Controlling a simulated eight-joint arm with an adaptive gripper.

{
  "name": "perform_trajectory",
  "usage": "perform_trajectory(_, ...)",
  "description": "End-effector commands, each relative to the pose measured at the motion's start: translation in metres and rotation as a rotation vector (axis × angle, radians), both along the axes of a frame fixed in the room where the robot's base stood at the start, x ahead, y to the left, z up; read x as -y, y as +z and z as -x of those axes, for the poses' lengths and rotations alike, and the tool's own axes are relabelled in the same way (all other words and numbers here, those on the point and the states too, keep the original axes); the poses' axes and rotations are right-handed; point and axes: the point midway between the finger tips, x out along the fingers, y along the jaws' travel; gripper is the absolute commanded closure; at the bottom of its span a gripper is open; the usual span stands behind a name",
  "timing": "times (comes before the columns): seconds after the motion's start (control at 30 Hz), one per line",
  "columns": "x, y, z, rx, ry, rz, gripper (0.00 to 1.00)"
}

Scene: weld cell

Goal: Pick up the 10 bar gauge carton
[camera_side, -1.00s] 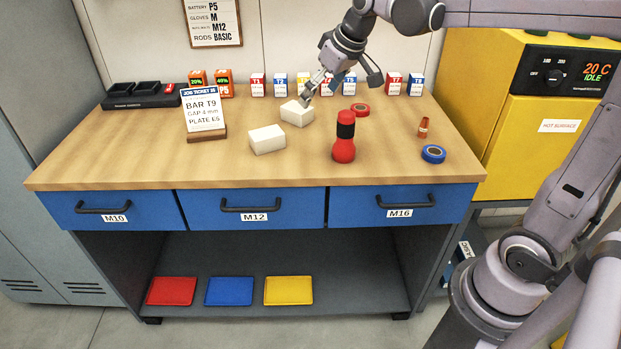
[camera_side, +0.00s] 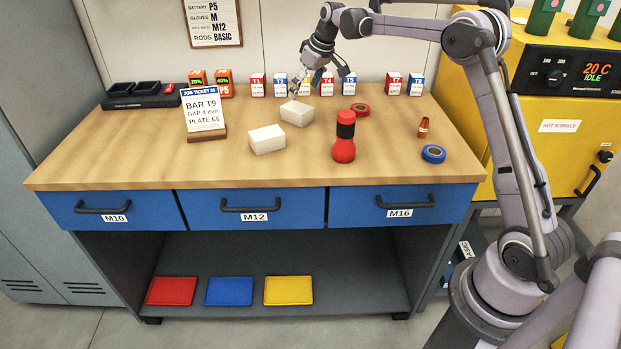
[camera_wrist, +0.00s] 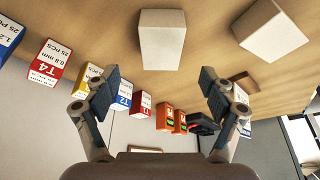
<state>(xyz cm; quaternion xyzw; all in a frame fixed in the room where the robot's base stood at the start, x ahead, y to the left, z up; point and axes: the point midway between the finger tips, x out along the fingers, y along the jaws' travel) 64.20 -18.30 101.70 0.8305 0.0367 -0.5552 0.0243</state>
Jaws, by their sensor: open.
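Two plain off-white cartons lie on the workbench. The rear one (camera_side: 297,113) is near the bench middle, and the front one (camera_side: 267,139) is to its lower left. In the wrist view the rear carton (camera_wrist: 162,42) is top centre and the front carton (camera_wrist: 268,30) is top right. No writing shows on either, so I cannot tell which is the 10 bar gauge carton. My gripper (camera_side: 297,91) is just behind and above the rear carton. In the wrist view my gripper (camera_wrist: 160,88) has its fingers wide apart with nothing between them.
Behind my gripper stands a row of small labelled boxes, including the T4 box (camera_side: 327,84). A red-and-black bottle-like object (camera_side: 344,137), red tape (camera_side: 360,110) and blue tape (camera_side: 433,154) are to the right. A job ticket stand (camera_side: 205,115) is at left.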

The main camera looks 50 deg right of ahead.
Motion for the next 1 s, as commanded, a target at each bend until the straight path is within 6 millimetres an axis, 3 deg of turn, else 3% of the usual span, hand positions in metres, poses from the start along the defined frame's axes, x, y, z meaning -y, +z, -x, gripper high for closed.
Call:
perform_trajectory(0.1, -0.001, -0.017, -0.007, 0.000, 0.000, 0.001, 0.17)
perform_trajectory(0.37, -0.002, -0.034, -0.014, 0.000, -0.001, 0.001, 0.17)
perform_trajectory(0.7, -0.005, -0.073, -0.029, 0.000, 0.000, 0.001, 0.17)
perform_trajectory(1.0, -0.005, -0.078, -0.031, 0.000, 0.000, 0.001, 0.17)
